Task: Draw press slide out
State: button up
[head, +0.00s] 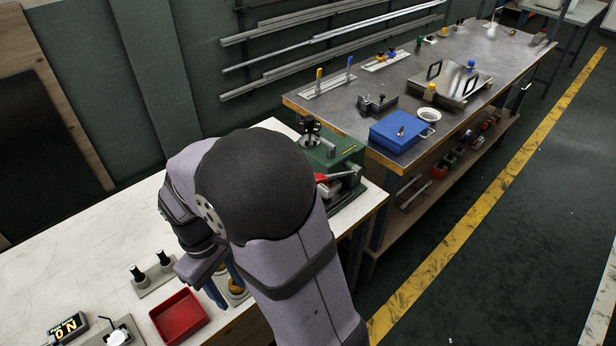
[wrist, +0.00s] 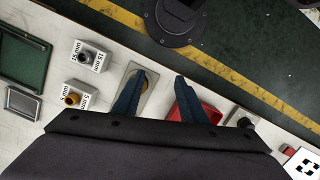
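A green press-like machine (head: 345,155) stands at the far right end of the white bench, partly hidden behind my arm. It has a black knob on top and a red lever (head: 334,177) on its front side. A pale metal part (head: 329,189) shows below the lever; I cannot tell whether it is the slide. My gripper (wrist: 159,78) has two blue fingers spread apart with nothing clasped between them. It points down over the near bench, well apart from the machine. The machine is not seen in the wrist view.
A red tray (head: 180,317) lies beside my gripper, and a grey plate with an orange-brown round part (wrist: 150,77) is below the fingers. Labelled grey blocks (wrist: 90,60) and a green tray (wrist: 23,62) show in the wrist view. A metal-topped table (head: 330,97) stands beyond.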

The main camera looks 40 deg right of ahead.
jog(key=w+d+n+h+b, duration=0.1)
jog(key=d, duration=0.1)
jog(key=w+d+n+h+b, duration=0.1)
jog(key=w+d+n, duration=0.1)
jog(key=d, duration=0.1)
jog(key=w+d+f+n+g+h+b, duration=0.1)
jog(key=w+d, duration=0.1)
jog(key=d, duration=0.1)
jog(key=shift+d, duration=0.25)
jog(key=w+d+n+h+b, duration=0.2)
jog(key=w+d+h, duration=0.1)
jog(key=d, duration=0.3)
jog(key=w+d+n+g+h+b, duration=0.1)
jog(key=w+d+n+h+b, duration=0.1)
jog(key=d, duration=0.4)
jog(key=w+d+n+g+h+b, duration=0.1)
jog(key=w+d+h+b, duration=0.1)
jog(key=d, duration=0.4)
jog(key=shift+w+d+r+n+h, duration=0.1)
jog(key=shift+w+r+n+h, duration=0.1)
jog(key=shift+w+h, duration=0.3)
jog(key=shift+w+d+r+n+h, duration=0.1)
jog(key=shift+w+n+h, duration=0.1)
jog(key=shift+w+h, duration=0.25)
jog(key=shift+s, duration=0.15)
jog(key=shift+p+x, duration=0.55)
jog(key=shift+x, duration=3.05)
jog(key=shift+a, duration=0.1)
grip_shut()
